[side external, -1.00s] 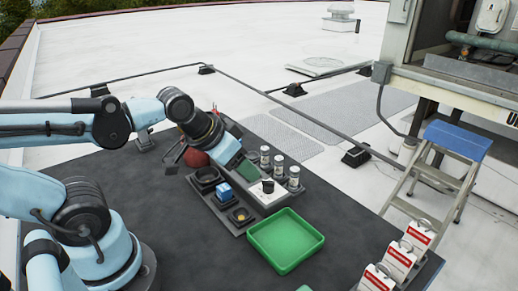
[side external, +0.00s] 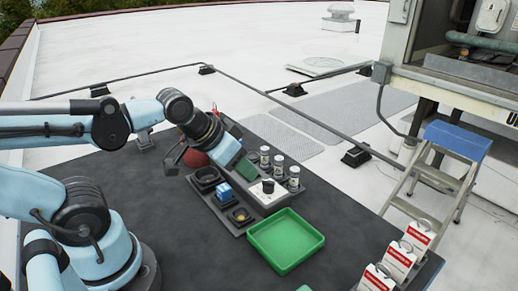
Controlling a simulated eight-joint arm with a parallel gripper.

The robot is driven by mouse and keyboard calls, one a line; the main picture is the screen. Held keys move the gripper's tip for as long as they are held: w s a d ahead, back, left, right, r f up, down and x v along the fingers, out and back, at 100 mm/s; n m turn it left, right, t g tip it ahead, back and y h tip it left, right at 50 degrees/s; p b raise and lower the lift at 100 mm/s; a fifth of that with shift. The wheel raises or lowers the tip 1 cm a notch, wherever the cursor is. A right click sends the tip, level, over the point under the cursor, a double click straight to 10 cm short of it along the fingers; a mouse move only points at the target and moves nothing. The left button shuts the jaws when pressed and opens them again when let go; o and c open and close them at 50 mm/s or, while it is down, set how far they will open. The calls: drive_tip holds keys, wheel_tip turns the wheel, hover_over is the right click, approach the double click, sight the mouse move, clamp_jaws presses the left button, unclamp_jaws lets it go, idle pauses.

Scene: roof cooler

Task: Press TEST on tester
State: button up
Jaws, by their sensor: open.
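My gripper (side external: 240,163) is at the end of my arm, tilted down to the right, above the far part of the dark work table. It is open, and I see nothing held in it. Its fingertips are small and hard to make out against a green patch just below. A white block with a black round top (side external: 268,190) sits on the grey tray, just below and right of my gripper. It may be the tester, but I cannot read any TEST label. The gripper appears apart from this block.
Several small canisters (side external: 279,166) stand in the grey tray. A blue block (side external: 224,191) sits in a dark holder beside it. A green tray (side external: 286,240) lies in front. Red-and-white tags (side external: 399,257) stand at right.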

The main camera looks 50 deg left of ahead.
clamp_jaws()
idle(1.4)
